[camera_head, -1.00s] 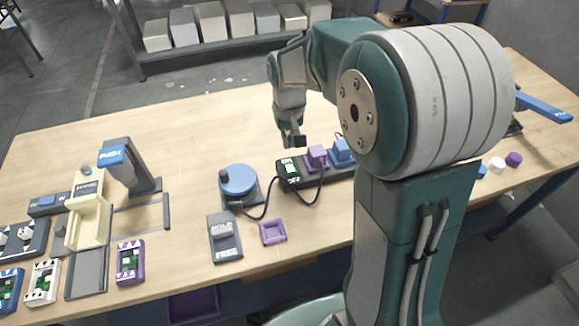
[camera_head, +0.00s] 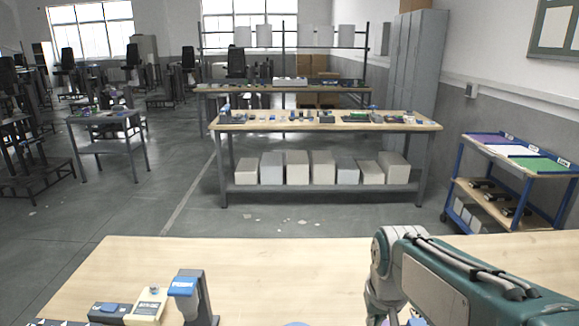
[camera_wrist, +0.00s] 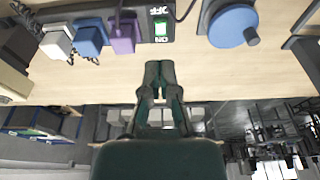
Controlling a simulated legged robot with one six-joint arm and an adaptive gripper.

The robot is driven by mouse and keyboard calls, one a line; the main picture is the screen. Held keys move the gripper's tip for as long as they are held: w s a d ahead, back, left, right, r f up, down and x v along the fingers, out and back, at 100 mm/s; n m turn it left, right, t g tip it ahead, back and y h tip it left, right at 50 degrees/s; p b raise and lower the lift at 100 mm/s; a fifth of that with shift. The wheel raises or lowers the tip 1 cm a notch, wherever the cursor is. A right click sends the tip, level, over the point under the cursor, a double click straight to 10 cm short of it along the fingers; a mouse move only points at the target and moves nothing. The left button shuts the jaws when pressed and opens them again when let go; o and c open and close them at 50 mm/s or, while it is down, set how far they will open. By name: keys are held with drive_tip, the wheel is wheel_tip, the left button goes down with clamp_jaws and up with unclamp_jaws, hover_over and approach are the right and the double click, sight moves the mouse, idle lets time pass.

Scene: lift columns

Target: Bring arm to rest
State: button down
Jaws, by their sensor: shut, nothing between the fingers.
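My gripper (camera_wrist: 160,70) shows in the wrist view with its dark fingertips together and nothing between them. It is over the pale wooden table, apart from the dark power strip (camera_wrist: 185,20) with a lit green switch (camera_wrist: 161,28). In the head view my arm (camera_head: 440,280) stands at the lower right, folded above the near table (camera_head: 240,262). The gripper itself cannot be made out there.
The wrist view, upside down, shows a purple plug (camera_wrist: 122,36), a blue plug (camera_wrist: 89,38), a white plug (camera_wrist: 55,44) and a blue round knob (camera_wrist: 232,26). A far workbench (camera_head: 300,124) and a blue cart (camera_head: 468,152) stand beyond open floor.

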drive_tip(key=s+r+t, duration=0.3)
drive_tip(key=s, duration=0.9)
drive_tip(key=shift+s, duration=0.15)
